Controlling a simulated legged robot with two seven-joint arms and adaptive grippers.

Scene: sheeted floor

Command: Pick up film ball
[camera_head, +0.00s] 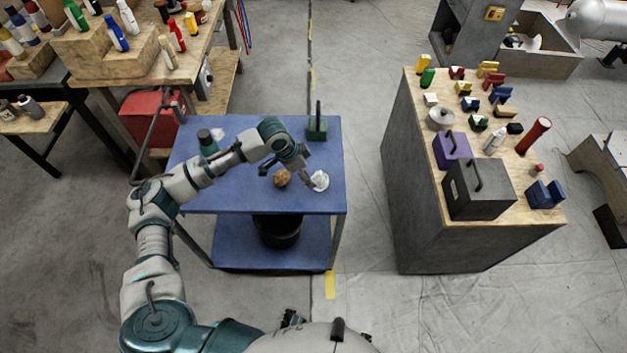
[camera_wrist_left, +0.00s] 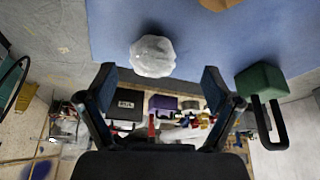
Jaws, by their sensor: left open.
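A white crumpled ball (camera_head: 319,181), which looks like the film ball, lies on the blue table (camera_head: 230,190) near its right edge. In the left wrist view the white ball (camera_wrist_left: 153,56) shows beyond my fingertips, roughly between them and apart from them. My left gripper (camera_head: 287,170) is over the table, open and empty, just left of the white ball. In the wrist view its two dark fingers (camera_wrist_left: 160,80) stand wide apart. A brown crumpled ball (camera_head: 282,177) lies just left of the white one. My right gripper is not in view.
A green block with a handle (camera_head: 317,128) stands at the table's back right. A dark green cylinder (camera_head: 207,143) and another whitish lump (camera_head: 217,134) are at the back left. A cabinet (camera_head: 425,225) crowded with objects stands to the right. The table's front left is clear.

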